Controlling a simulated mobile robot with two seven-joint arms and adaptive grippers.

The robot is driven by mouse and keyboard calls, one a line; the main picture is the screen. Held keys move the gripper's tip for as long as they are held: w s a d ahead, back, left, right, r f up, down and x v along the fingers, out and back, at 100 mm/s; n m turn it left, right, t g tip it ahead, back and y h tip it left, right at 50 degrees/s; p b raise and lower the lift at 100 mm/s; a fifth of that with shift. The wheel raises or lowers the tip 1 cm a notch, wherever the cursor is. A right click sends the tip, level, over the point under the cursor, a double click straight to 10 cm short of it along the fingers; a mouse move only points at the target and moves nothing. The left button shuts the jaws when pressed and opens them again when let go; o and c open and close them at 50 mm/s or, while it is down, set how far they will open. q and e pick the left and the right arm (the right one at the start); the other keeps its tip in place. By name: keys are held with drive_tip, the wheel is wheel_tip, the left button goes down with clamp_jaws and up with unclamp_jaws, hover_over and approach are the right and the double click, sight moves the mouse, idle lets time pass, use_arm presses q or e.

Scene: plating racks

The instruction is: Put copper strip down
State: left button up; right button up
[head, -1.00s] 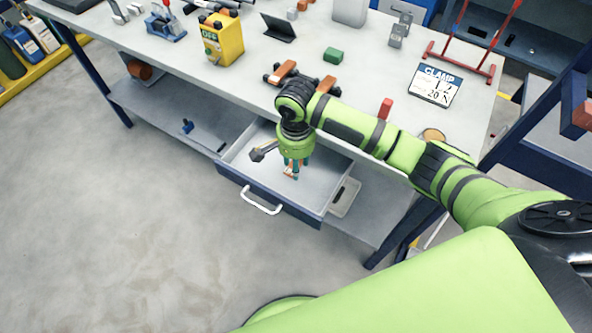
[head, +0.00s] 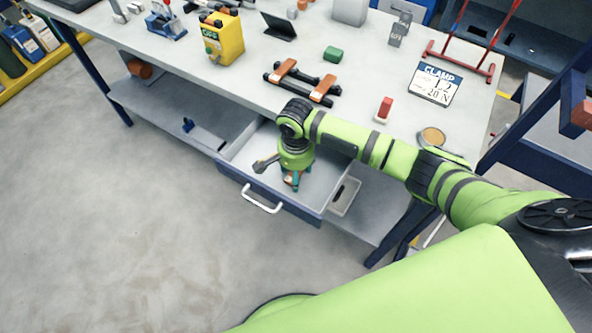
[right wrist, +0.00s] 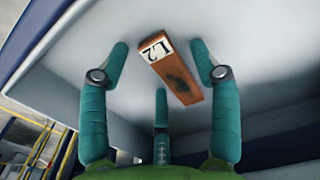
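The copper strip (right wrist: 178,72) is a flat orange-brown bar with a white "L2" label and a dark patch. In the right wrist view it lies tilted against the pale drawer floor, between the spread teal fingers of my right gripper (right wrist: 160,62), with gaps on both sides. In the head view my right gripper (head: 291,182) points down into the open drawer (head: 325,188), and only a bit of the strip shows between its fingers. Whether the strip rests fully on the floor is hard to tell. My left gripper is not in view.
A grey hammer-like tool (head: 263,164) lies left of the gripper in the drawer. On the bench above are an orange-and-black clamp (head: 302,83), a red-and-white block (head: 384,109), a green block (head: 333,54) and a "CLAMP" sign (head: 435,83).

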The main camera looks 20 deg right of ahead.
drive_tip(key=shift+r, duration=0.1)
wheel_tip(320, 180, up, 12)
idle(0.6)
idle(1.1)
